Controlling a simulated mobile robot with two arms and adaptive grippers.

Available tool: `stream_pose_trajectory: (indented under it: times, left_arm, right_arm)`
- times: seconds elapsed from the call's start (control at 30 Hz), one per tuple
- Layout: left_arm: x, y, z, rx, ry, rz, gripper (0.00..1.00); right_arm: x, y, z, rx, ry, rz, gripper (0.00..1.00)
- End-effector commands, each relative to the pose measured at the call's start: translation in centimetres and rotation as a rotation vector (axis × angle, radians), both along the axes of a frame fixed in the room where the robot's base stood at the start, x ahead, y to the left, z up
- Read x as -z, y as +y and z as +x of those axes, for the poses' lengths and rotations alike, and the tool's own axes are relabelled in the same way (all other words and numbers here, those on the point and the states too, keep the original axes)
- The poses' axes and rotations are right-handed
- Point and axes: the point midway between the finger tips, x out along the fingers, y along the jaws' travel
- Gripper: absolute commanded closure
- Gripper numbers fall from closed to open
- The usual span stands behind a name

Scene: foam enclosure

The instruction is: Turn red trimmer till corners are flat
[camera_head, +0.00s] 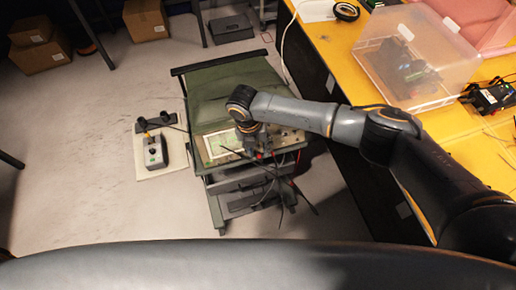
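A green oscilloscope-like instrument (232,88) stands on a dark cart, with a pale screen (222,144) on its front panel. My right arm reaches in from the right, and my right gripper (258,150) points down at the front panel, just right of the screen. The gripper is small and partly hidden by my wrist, so I cannot tell whether its fingers are open or shut. A tiny red spot shows at the fingertips; I cannot tell whether it is the red trimmer. The trace on the screen is too small to read. My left gripper is not in view.
Dark leads hang from the panel over the cart (240,205). A grey box with a knob (154,152) is on a pale board at left. A yellow bench (345,50) with a clear bin (410,60) stands at right.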

Motion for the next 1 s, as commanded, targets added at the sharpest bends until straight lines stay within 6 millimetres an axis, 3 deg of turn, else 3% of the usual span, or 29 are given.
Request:
stream_pose_trajectory:
  times: [0.2,0.47,0.63,1.0]
  left_arm:
    - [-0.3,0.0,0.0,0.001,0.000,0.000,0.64]
    - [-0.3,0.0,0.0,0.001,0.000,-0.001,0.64]
    - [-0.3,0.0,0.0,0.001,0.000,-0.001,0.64]
    - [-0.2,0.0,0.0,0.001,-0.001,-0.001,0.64]
  right_arm:
    - [1.5,-0.2,0.0,-0.001,-0.001,0.000,0.66]
    - [1.6,-0.2,0.0,-0.001,-0.001,0.000,0.66]
    - [1.6,-0.2,0.0,0.000,-0.001,0.000,0.98]
    - [1.6,-0.2,0.0,0.021,-0.004,-0.006,1.00]
